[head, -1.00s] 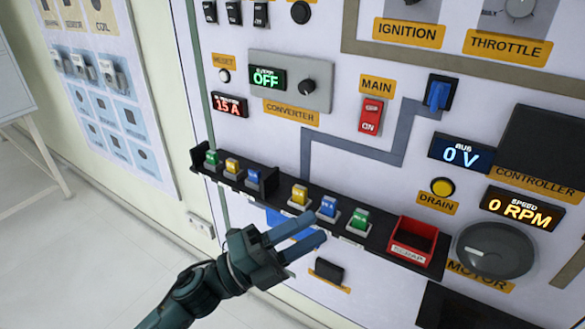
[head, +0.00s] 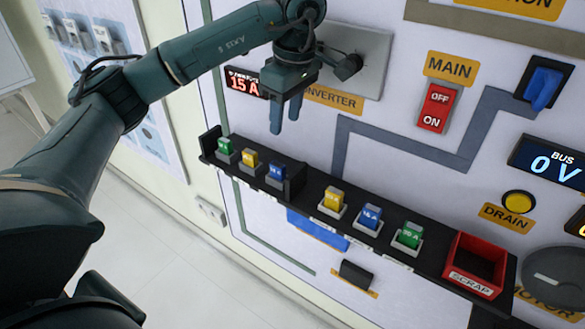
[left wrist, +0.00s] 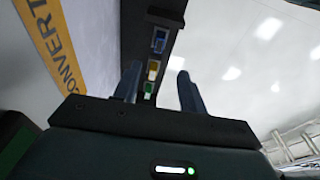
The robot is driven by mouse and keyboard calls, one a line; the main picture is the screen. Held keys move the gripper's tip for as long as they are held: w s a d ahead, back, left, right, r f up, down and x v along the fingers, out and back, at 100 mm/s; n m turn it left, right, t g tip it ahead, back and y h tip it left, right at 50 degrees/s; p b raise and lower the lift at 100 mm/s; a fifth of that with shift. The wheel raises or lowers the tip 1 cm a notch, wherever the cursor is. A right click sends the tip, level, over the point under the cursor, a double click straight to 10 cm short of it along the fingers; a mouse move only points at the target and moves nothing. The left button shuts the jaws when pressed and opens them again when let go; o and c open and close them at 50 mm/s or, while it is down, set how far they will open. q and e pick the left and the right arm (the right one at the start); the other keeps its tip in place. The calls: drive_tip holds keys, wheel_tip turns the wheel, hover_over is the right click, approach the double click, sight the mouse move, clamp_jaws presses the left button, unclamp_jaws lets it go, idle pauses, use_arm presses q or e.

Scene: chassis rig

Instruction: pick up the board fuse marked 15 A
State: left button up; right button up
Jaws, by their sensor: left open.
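Two blue fuses show in the head view. One (head: 370,216), apparently marked 15 A, stands on the right part of the black shelf beside a yellow fuse (head: 332,199) and a green fuse (head: 410,236). The other (head: 275,175) is in the left bay beside a green fuse (head: 225,148) and a yellow fuse (head: 250,160); its marking is too small to read. My left gripper (head: 286,120) is open and empty, fingers down, above the left bay. The left wrist view shows that bay's blue fuse (left wrist: 160,40) beyond the fingers. My right gripper is not visible.
The black shelf (head: 312,215) juts from the panel, with a divider between bays. A red scrap bin (head: 474,268) sits at its right end. The converter plate (head: 372,50) is behind my left wrist. A display (head: 245,84) reads 15 A; the bus display (head: 548,163) reads 0 V.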

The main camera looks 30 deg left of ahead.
use_arm(q)
drive_tip(key=b, duration=0.2)
hover_over(278, 165)
drive_tip(key=d, duration=0.1)
wheel_tip(278, 165, down, 7)
drive_tip(key=shift+s+d, duration=0.1)
drive_tip(key=shift+s, duration=0.05)
drive_tip(key=shift+a+f+p, duration=0.1)
drive_tip(key=shift+a+f, duration=0.1)
drive_tip(key=shift+f, duration=0.75)
drive_tip(key=shift+a+f+p, duration=0.15)
drive_tip(key=shift+a+f, duration=0.05)
drive_tip(key=shift+f, duration=0.7)
drive_tip(key=shift+a+f+p, duration=0.1)
drive_tip(key=shift+a+f, duration=0.1)
drive_tip(key=shift+f, duration=0.75)
drive_tip(key=shift+w, duration=0.2)
clamp_jaws()
